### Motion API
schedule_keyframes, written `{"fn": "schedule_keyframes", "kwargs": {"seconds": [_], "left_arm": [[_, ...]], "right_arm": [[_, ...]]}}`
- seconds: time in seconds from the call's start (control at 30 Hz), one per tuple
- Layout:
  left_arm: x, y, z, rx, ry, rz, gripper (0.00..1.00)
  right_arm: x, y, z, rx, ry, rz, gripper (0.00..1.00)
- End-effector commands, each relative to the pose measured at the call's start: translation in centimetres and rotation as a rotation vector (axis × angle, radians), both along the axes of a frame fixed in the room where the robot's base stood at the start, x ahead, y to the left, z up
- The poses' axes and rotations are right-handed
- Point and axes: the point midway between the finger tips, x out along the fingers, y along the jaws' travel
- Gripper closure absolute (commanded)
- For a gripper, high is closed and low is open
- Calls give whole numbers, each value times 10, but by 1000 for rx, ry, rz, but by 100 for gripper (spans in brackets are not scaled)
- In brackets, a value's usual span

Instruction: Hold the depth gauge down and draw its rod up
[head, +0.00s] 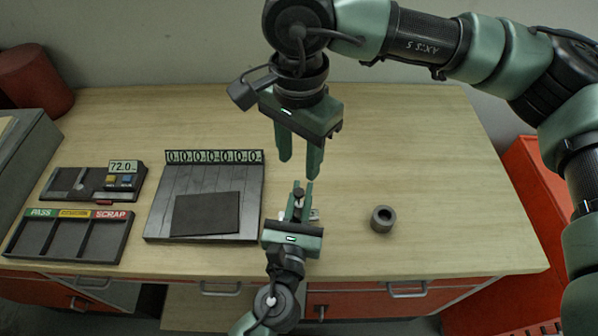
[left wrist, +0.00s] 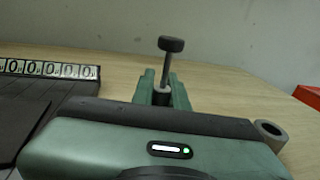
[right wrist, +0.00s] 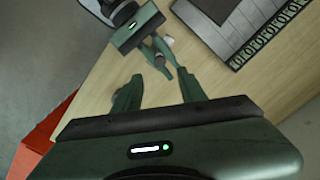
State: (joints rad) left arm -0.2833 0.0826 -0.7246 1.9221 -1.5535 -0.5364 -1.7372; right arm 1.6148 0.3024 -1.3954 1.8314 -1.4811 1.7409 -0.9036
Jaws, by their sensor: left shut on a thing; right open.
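The depth gauge (head: 298,193) stands upright on the bench, with a dark round knob on top. In the left wrist view the knob (left wrist: 171,44) sits on a thin rod (left wrist: 167,70) that rises from the gauge body (left wrist: 162,96). My left gripper (head: 299,201) is shut on the gauge body below the knob; its fingers hide most of the body and base. My right gripper (head: 298,169) is open and empty, pointing down above and just behind the gauge, apart from the knob. In the right wrist view the gauge (right wrist: 160,61) shows beyond my open fingers (right wrist: 157,98).
A grey ring (head: 382,219) stands right of the gauge. Left are a dark slatted board (head: 160,207) with a number strip, a PASS/SCRAP tray (head: 64,255) and a meter reading 72.0 (head: 92,184). An orange cabinet (head: 530,190) stands at the right.

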Motion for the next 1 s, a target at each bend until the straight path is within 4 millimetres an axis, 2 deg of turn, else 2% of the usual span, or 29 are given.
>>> {"fn": "schedule_keyframes", "kwargs": {"seconds": [0.1,0.3,0.73,0.77,0.8,0.83,1.0], "left_arm": [[0,0,1,0,-2,0,100],[0,0,1,-1,-3,0,100],[0,0,2,-2,-3,0,100],[0,0,1,-2,-3,0,77],[0,0,1,-2,-3,0,66],[0,0,1,-2,-3,0,60],[0,0,1,-1,-2,0,60]], "right_arm": [[1,0,23,1,-3,0,59],[1,0,43,1,-1,-1,59],[0,0,46,1,1,0,59],[0,0,46,1,1,0,59],[0,0,46,1,1,0,59],[0,0,46,1,1,0,59],[0,0,46,1,1,0,59]]}}
